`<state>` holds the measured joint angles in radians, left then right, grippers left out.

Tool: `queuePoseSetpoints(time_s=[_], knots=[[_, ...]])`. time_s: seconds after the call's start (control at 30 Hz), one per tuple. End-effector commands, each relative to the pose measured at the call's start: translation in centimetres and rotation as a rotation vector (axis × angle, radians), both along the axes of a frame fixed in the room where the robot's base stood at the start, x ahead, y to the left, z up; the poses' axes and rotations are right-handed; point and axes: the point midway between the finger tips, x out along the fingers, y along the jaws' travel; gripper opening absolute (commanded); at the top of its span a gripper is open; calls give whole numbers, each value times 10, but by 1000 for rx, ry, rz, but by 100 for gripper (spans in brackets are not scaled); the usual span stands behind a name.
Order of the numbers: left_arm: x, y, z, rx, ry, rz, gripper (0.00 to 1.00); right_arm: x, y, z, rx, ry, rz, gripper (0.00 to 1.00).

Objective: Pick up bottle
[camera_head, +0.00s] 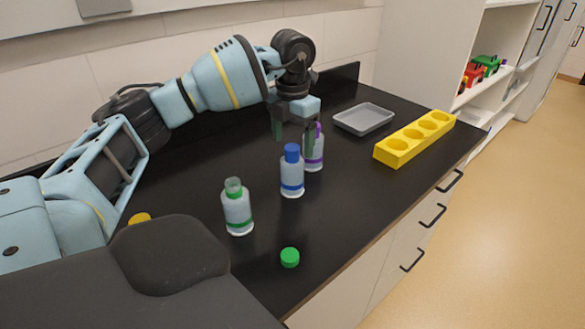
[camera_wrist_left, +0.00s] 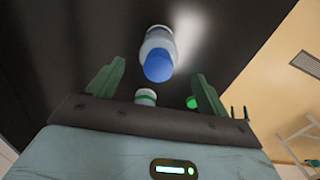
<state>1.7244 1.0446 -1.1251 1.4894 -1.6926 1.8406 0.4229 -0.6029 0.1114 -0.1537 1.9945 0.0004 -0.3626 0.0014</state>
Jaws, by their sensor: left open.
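Three clear bottles stand upright on the black counter (camera_head: 345,200). One has a green band and an open top (camera_head: 237,208), one has a blue cap and blue band (camera_head: 292,172), and one has a purple cap and purple band (camera_head: 315,155). My left gripper (camera_head: 293,135) is open and empty above the counter, behind the blue-capped bottle; a finger overlaps the purple-capped bottle in the picture. In the left wrist view the blue-capped bottle (camera_wrist_left: 159,58) shows beyond the gap between the open fingers (camera_wrist_left: 158,85). The green-banded bottle (camera_wrist_left: 146,97) is partly hidden by the gripper body.
A loose green cap (camera_head: 290,257) lies near the counter's front edge. A grey tray (camera_head: 364,119) and a yellow rack with round holes (camera_head: 415,138) sit at the far right. A yellow object (camera_head: 139,218) is partly hidden at left. The middle-right counter is clear.

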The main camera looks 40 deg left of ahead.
Motion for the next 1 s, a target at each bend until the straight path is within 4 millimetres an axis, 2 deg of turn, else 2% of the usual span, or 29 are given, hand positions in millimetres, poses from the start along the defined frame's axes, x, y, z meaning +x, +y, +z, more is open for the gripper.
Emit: queuePoseSetpoints(time_s=[0.3, 0.47, 0.8, 1.0], knots=[[0, 0, -26, 0, 2, -1, 79, 0, 0, 0, 0, 0, 0, 78], [0, 0, -29, 1, 1, 0, 79, 0, 0, 0, 0, -1, 0, 78], [1, 3, -71, 0, 1, 1, 79, 3, 0, 4, 0, -8, 0, 78], [1, 3, -78, 0, 0, 1, 79, 3, 0, 4, 0, -8, 0, 78]])
